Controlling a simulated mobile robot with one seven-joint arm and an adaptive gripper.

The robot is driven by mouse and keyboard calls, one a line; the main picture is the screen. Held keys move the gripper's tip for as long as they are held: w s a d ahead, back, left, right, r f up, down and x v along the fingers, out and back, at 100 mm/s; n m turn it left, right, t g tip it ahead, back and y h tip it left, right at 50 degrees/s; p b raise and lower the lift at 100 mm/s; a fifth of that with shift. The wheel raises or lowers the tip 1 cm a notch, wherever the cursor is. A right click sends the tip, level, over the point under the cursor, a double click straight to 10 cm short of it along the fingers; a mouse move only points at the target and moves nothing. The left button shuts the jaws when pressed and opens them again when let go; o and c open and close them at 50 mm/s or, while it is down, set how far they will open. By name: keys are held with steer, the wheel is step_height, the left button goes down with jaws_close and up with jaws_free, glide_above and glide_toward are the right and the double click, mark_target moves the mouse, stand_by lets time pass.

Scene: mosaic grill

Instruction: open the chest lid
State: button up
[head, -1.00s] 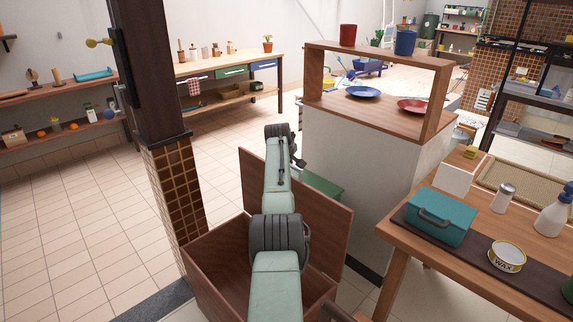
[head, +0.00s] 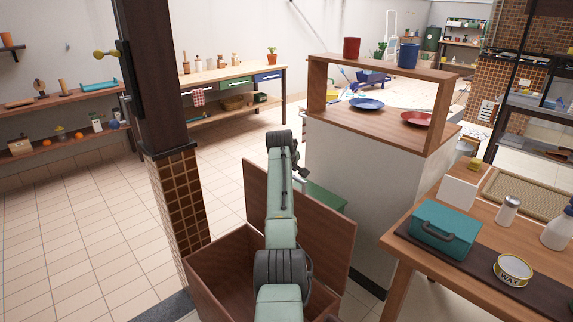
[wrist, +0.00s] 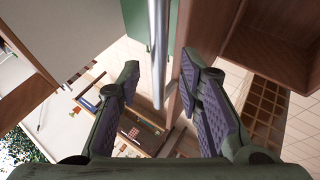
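The chest (head: 215,262) is a brown wooden box standing low in front of me, its inside partly visible. Its lid (head: 325,225) stands raised, roughly upright, at the chest's right side. In the wrist view the lid (wrist: 181,85) shows nearly edge-on, with a grey metal bar (wrist: 158,50) beside it. My gripper (wrist: 160,85) is open, its purple-padded fingers on either side of the bar and lid edge. The right finger is close to the lid; I cannot tell whether they touch.
A tiled pillar (head: 180,195) stands close left of the chest. A white counter with a wooden shelf (head: 372,120) stands right, beyond the lid. A green box (head: 325,196) is behind the lid. A table with a teal case (head: 445,226) is at right. Open floor lies left.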

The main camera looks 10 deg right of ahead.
steer(key=v, duration=0.9)
